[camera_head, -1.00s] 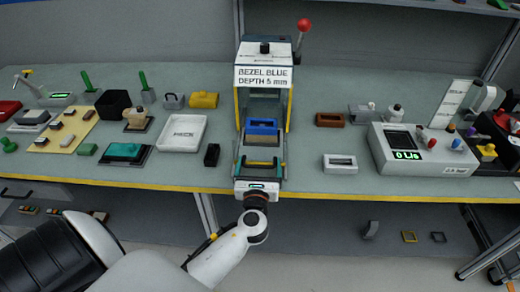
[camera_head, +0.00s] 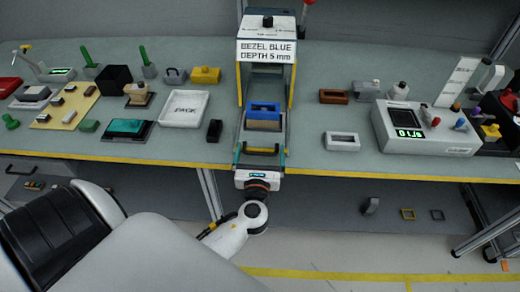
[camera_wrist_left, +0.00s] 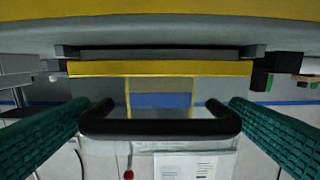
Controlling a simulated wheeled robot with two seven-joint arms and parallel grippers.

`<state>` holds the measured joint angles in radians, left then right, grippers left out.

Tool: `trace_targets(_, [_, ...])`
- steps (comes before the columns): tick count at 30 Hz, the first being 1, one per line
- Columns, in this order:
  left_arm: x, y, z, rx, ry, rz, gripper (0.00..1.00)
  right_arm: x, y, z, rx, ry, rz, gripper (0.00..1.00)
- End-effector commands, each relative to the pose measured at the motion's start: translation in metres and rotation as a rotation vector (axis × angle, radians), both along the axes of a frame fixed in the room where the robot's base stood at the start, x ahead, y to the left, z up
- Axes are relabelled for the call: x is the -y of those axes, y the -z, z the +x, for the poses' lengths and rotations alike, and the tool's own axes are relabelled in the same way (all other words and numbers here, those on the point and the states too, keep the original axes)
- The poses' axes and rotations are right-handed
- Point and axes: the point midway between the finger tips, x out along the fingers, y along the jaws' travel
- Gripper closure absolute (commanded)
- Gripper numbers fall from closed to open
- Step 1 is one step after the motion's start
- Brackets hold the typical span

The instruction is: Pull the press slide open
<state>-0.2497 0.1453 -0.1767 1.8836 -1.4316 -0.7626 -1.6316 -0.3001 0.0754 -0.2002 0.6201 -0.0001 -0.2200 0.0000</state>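The press (camera_head: 266,50) stands mid-bench with a sign reading BEZEL BLUE, DEPTH 5 mm. Its slide (camera_head: 265,135) reaches out of the press towards me and carries a blue bezel piece (camera_head: 263,108). My left gripper (camera_head: 262,153) is at the slide's front end, near the bench edge. In the left wrist view a black bar handle (camera_wrist_left: 160,129) lies crosswise between my two teal fingers (camera_wrist_left: 170,108). They appear to close on its ends, though the contact is not fully clear. My right gripper is not in view.
Left of the press are a white PACK tray (camera_head: 185,109) and a small black block (camera_head: 214,131). To the right are a brown block (camera_head: 333,97), a light grey block (camera_head: 342,141) and a meter box (camera_head: 430,135). The bench's yellow front edge (camera_head: 370,175) lies below them.

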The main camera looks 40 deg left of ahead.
Motion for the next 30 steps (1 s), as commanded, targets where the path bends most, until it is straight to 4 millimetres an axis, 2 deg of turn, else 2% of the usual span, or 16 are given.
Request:
trace_targets(4, [0.002,0.001,-0.003,0.0,0.001,0.0,0.0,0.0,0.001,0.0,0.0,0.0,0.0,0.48])
trace_targets(7, [0.008,0.002,-0.012,0.001,0.001,-0.001,0.0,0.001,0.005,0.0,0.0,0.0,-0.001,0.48])
trace_targets(15, [0.037,0.004,-0.061,-0.003,0.0,-0.003,0.0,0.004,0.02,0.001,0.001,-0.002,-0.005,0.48])
trace_targets(21, [0.055,0.003,-0.09,-0.003,0.0,-0.002,0.0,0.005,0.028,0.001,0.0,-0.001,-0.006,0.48])
trace_targets(30, [0.063,0.0,-0.103,0.0,0.0,-0.001,0.0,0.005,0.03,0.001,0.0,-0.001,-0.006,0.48])
